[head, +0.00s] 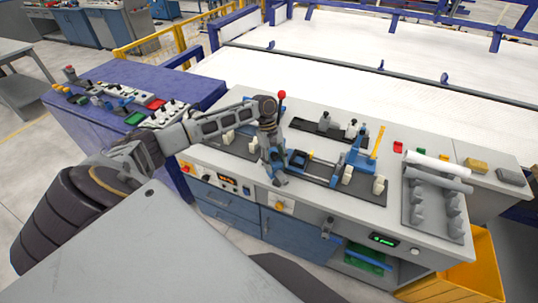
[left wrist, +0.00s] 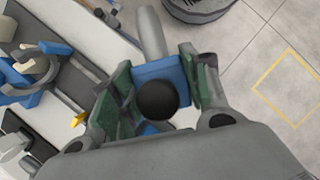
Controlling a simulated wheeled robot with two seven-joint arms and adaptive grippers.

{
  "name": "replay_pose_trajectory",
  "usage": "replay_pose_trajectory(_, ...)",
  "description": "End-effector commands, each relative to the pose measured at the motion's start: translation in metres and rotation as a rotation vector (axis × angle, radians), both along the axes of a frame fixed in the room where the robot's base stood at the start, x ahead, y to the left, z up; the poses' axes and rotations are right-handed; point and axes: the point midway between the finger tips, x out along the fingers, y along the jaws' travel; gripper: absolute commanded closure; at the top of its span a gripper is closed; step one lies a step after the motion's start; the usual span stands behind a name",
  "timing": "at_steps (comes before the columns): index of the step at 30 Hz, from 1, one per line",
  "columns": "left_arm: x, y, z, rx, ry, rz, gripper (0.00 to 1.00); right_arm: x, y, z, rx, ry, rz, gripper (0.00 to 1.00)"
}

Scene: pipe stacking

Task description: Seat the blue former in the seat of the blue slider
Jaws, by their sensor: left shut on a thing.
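My left gripper (head: 275,172) is over the front part of the workbench, pointing down. In the left wrist view its two green-padded fingers (left wrist: 158,88) are shut on the blue former (left wrist: 160,72), a blue block with a black round knob in front of it. The former is mostly hidden by the fingers in the head view. The blue slider (head: 298,159), a dark blue piece, appears to sit on the rail just right of the gripper. Its seat is too small to make out. My right gripper is not in view.
A blue upright with a yellow lever (head: 376,142) stands at the rail's right. A grey rack (head: 433,212) with pipes lies further right, near a yellow bin (head: 478,268). A red-topped lever (head: 282,96) rises behind the gripper. Cream blocks (head: 379,184) stand nearby.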

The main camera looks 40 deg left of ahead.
Motion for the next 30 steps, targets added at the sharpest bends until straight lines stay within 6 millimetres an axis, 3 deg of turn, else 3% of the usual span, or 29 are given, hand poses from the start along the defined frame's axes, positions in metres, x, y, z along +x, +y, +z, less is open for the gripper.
replay_pose_trajectory(18,0.030,-0.017,0.007,-0.002,-0.001,0.462,0.95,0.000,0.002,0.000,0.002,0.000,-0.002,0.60)
replay_pose_trajectory(30,0.034,-0.018,0.008,0.000,-0.001,0.593,0.95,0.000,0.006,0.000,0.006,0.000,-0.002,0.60)
